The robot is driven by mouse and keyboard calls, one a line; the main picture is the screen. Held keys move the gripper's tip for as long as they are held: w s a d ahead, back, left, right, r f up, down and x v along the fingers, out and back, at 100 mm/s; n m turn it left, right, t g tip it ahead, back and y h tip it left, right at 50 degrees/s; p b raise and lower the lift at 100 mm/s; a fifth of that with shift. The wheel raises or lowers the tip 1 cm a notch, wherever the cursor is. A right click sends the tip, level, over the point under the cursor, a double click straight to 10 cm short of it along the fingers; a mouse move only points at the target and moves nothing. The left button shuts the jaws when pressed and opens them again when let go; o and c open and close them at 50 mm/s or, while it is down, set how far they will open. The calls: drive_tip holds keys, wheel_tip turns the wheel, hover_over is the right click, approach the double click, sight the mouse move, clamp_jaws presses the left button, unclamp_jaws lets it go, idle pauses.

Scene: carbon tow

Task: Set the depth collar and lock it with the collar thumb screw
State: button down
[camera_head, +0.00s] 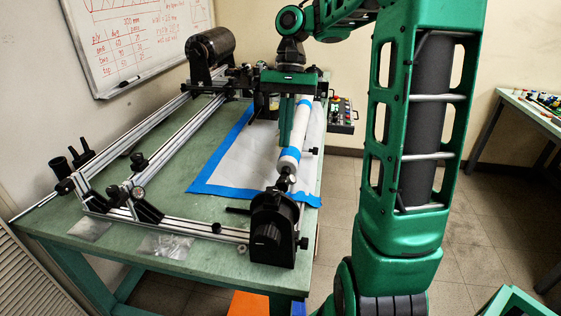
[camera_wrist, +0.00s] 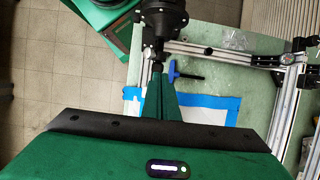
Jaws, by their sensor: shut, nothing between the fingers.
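My gripper (camera_head: 284,145) points down, shut, beside the left of a white roller (camera_head: 299,125) with blue bands. In the wrist view its green fingers (camera_wrist: 160,76) are together with nothing between them. Just beyond the tips is a dark shaft (camera_wrist: 158,55) leading to the black end housing (camera_wrist: 165,18). The housing also shows in the head view (camera_head: 272,232) at the front of the bench. I cannot clearly pick out the depth collar or its thumb screw. Small black fittings (camera_head: 284,178) sit on the shaft between roller and housing. The fingers hide part of the roller.
A blue-handled black tool (camera_wrist: 175,70) shows beside the shaft in the wrist view. A white sheet edged in blue tape (camera_head: 235,165) covers part of the green bench. Metal rails (camera_head: 165,140) and a black cylinder (camera_head: 211,50) stand left. Small bags (camera_head: 165,245) lie in front.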

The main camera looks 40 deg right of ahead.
sight(283, 177)
drive_tip(key=shift+x, duration=3.45)
drive_tip(key=shift+s, duration=0.1)
